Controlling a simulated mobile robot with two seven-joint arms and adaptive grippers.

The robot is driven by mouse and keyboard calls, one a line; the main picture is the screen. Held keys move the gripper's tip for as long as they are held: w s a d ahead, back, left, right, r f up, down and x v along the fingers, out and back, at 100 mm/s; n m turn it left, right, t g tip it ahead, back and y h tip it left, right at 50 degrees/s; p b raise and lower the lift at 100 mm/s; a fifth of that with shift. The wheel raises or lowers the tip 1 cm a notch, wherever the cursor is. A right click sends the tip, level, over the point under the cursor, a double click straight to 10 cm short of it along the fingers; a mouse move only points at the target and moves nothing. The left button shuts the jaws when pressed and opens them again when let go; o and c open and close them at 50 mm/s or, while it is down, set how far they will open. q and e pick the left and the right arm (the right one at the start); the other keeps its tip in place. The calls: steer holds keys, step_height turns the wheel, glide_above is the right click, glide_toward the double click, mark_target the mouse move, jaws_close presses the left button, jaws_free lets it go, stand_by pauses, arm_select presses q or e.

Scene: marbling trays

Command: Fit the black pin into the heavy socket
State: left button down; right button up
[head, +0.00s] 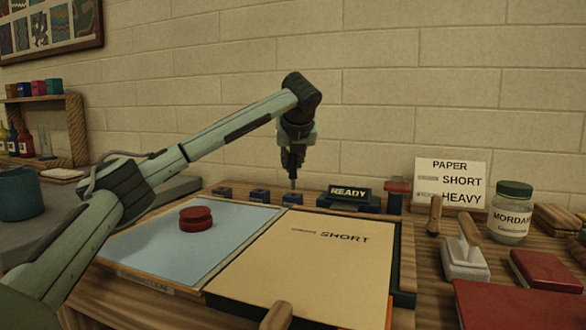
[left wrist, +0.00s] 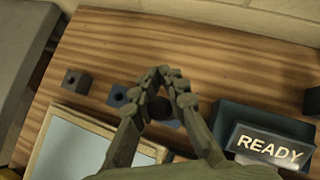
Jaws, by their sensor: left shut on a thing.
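My left gripper (head: 293,170) is shut on the black pin (head: 293,184), which points down above the row of small blocks behind the trays. In the left wrist view the fingers (left wrist: 165,75) close around the pin, whose dark round end (left wrist: 159,107) shows between them. Three small dark socket blocks stand in a row: a left one (head: 222,192), a middle one (head: 260,195) and a right one (head: 292,199). The pin is over or near the right one; the fingers partly hide that block in the wrist view. I cannot read which socket is the heavy one. My right gripper is out of view.
A READY sign (head: 349,193) stands just right of the sockets. A pale blue tray (head: 150,240) with a red knob (head: 196,218) and a sheet marked SHORT (head: 320,262) lie in front. A card reading PAPER, SHORT, HEAVY (head: 450,181) and a jar (head: 511,212) stand at right.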

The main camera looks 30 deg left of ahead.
mark_target(292, 179)
arm_select(q)
steer(key=shift+f, duration=0.15)
steer(key=shift+f+b, duration=1.6)
steer(key=shift+f, duration=0.3)
steer(key=c, duration=1.4)
jaws_free()
steer(key=shift+c, duration=0.2)
steer(key=shift+r, duration=0.1)
steer(key=v, duration=1.2)
